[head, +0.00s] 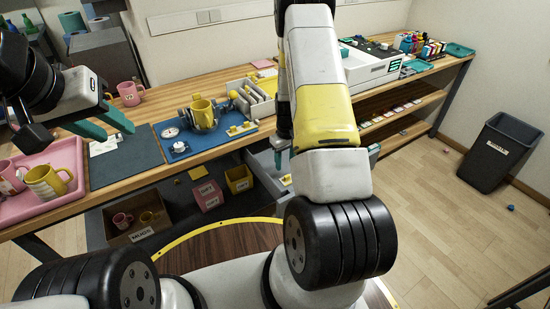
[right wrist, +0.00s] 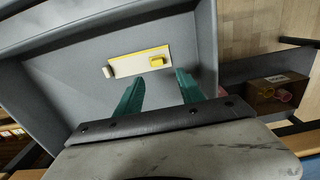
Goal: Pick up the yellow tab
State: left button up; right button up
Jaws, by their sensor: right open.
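The yellow tab (right wrist: 157,61) is a small block at the right end of a cream strip (right wrist: 128,66) with a yellow edge. The strip lies on the floor of a grey drawer (right wrist: 75,85). My right gripper (right wrist: 160,88) is open, its two teal fingers apart and nothing between them. In the right wrist view the strip lies just beyond the fingertips, apart from them. In the head view my own arm hides most of the right gripper and part of the open drawer (head: 262,170). My left gripper (head: 121,131) is open and empty above the table's left side.
On the wooden table stand a pink tray (head: 45,205) with mugs, a blue board (head: 185,150) with a yellow mug (head: 203,113), and a white machine (head: 372,65). A cardboard box (head: 136,228) with mugs sits below.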

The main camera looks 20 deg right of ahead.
aim_at(287, 178)
jog(key=f, duration=0.6)
jog(key=shift+s+d, duration=0.25)
jog(key=shift+s, duration=0.1)
grip_shut()
